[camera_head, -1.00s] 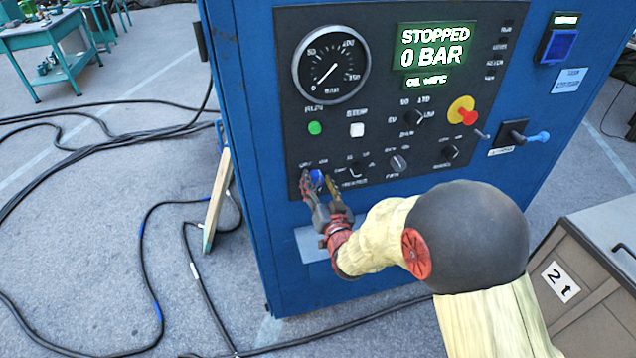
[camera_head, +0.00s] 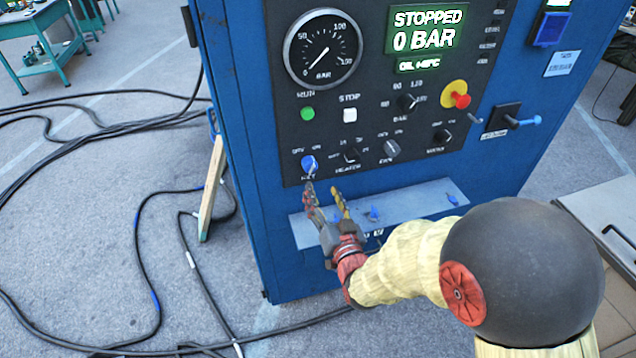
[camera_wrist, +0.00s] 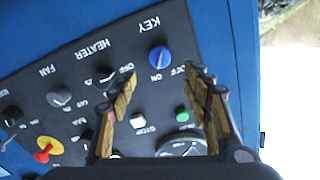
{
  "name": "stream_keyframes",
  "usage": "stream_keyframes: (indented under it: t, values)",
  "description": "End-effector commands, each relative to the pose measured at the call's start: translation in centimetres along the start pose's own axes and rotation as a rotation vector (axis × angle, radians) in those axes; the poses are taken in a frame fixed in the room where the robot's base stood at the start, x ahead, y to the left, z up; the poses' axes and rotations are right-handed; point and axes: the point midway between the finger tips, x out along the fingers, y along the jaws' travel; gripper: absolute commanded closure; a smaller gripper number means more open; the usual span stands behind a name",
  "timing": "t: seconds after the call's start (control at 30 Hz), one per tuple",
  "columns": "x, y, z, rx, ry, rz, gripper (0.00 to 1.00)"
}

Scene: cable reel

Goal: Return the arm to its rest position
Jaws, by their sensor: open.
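My gripper (camera_head: 327,190) is open and empty in front of the blue cabinet's panel, just below the blue key knob (camera_head: 309,164) in the head view. In the wrist view my gripper (camera_wrist: 163,75) has its two yellow-padded fingers spread apart, with the blue key knob (camera_wrist: 159,57) showing beyond and between the tips. The fingers look apart from the knob. My arm reaches in from the lower right, in a pale yellow cover with a dark round joint.
The blue cabinet (camera_head: 240,150) carries a display (camera_head: 428,32) reading STOPPED, 0 BAR, a gauge (camera_head: 323,49), and a red-and-yellow stop button (camera_head: 456,94). A grey ledge (camera_head: 420,200) sits below the panel. Black cables (camera_head: 140,230) lie on the floor. A wooden prop (camera_head: 212,185) leans at left.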

Motion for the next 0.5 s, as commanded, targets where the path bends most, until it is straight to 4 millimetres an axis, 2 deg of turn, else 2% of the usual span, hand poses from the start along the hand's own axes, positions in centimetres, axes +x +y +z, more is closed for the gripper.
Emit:
stream_keyframes:
  t: [0.17, 0.5]
  values:
    - [-1.21, 0.00, 0.02, 0.000, 0.000, 0.000, 0.51]
    - [-1.31, 0.00, 0.01, 0.000, 0.000, 0.000, 0.51]
